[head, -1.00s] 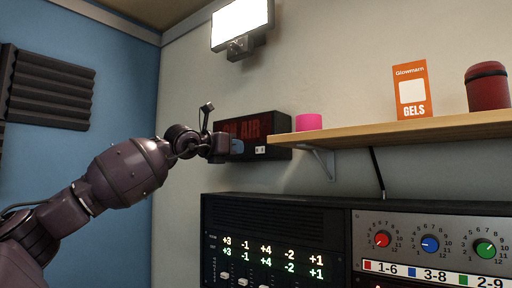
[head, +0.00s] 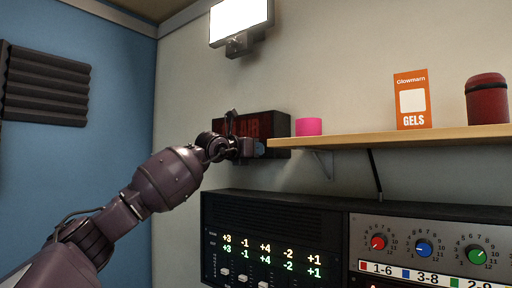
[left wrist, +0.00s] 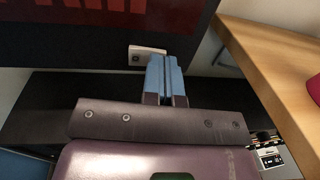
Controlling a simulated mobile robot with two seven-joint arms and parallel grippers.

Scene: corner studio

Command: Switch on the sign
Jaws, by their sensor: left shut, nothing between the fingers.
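The sign (head: 275,125) is a dark box on the wall with dull red letters, partly hidden behind my left gripper (head: 260,148). In the left wrist view the sign's lower front (left wrist: 100,48) and part of its red panel show. A small white switch plate (left wrist: 142,53) sits at its lower edge. My left gripper (left wrist: 165,62) is shut and empty, its blue fingertips together over the right part of the plate. I cannot tell whether they touch it. In the head view the plate is hidden. My right gripper is not in view.
A mixer (head: 275,205) and a knob panel (head: 430,225) stand below. A lit lamp (head: 241,22) hangs above.

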